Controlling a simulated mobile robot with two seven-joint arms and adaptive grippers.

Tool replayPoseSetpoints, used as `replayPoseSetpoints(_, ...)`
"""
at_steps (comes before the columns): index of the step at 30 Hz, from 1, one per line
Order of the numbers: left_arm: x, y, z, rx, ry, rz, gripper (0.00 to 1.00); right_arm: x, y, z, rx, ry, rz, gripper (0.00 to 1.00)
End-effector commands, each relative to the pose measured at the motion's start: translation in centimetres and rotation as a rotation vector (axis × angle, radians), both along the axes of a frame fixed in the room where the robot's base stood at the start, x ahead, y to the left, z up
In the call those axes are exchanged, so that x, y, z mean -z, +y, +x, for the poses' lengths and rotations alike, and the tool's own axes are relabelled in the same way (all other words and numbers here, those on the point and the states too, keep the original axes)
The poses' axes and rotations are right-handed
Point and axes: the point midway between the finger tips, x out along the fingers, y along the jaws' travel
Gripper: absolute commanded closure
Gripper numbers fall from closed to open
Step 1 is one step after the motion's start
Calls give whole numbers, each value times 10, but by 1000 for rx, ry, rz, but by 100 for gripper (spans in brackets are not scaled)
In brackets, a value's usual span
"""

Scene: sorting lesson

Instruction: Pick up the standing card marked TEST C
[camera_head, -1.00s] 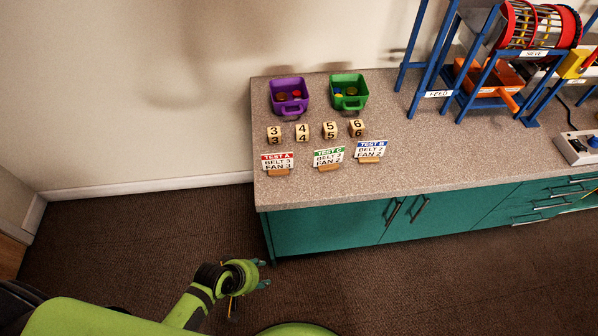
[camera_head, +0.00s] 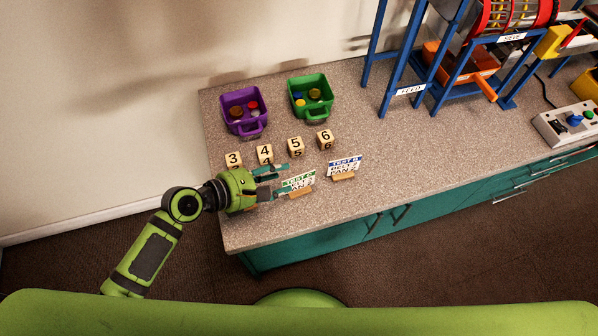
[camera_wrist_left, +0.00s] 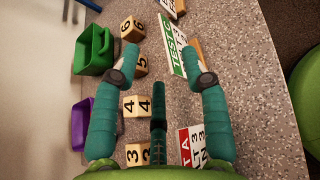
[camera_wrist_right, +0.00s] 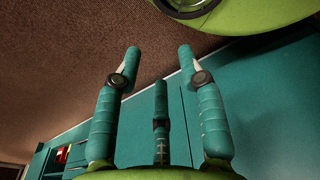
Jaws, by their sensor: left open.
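The standing TEST C card (camera_head: 299,180), white with a green heading, leans in a small wooden holder (camera_head: 301,194) near the counter's front edge. My left gripper (camera_head: 286,180) is open and empty, with its fingertips just left of this card. In the left wrist view the TEST C card (camera_wrist_left: 172,42) lies ahead, closer to the right finger of my left gripper (camera_wrist_left: 162,62), which overlaps its edge. I cannot tell whether they touch. My right gripper (camera_wrist_right: 160,58) is open and empty, away from the counter, and not in the head view.
The TEST B card (camera_head: 345,165) stands to the right. The TEST A card (camera_wrist_left: 193,145) is hidden in the head view. Number blocks (camera_head: 296,146) stand behind, with purple (camera_head: 245,128) and green (camera_head: 324,112) bins. A blue-framed machine (camera_head: 410,90) stands right.

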Motion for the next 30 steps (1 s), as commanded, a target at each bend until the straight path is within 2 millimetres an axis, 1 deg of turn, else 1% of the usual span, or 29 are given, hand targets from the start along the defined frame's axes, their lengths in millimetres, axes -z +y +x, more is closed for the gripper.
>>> replayPoseSetpoints(4,7,-13,8,-2,6,-7,55,0,0,-11,1,16,0,60)
replayPoseSetpoints(9,18,-31,18,-1,3,-4,55,0,0,-35,2,54,-2,60)
replayPoseSetpoints(11,23,-38,22,-2,2,-5,55,0,0,-39,2,61,-2,60)
replayPoseSetpoints(16,31,-49,29,-1,2,-2,55,1,3,-35,3,56,1,60)
replayPoseSetpoints(23,32,-49,30,-1,1,-1,55,0,5,-17,2,25,6,60)
replayPoseSetpoints(24,32,-49,30,-1,1,-1,71,0,5,-16,2,23,7,60)
replayPoseSetpoints(26,32,-49,30,-1,1,-1,95,0,5,-16,2,23,7,60)
replayPoseSetpoints(27,32,-49,30,-1,1,-1,100,0,5,-16,2,23,7,60)
replayPoseSetpoints(30,32,-49,30,-1,2,0,100,0,5,-17,2,24,6,60)
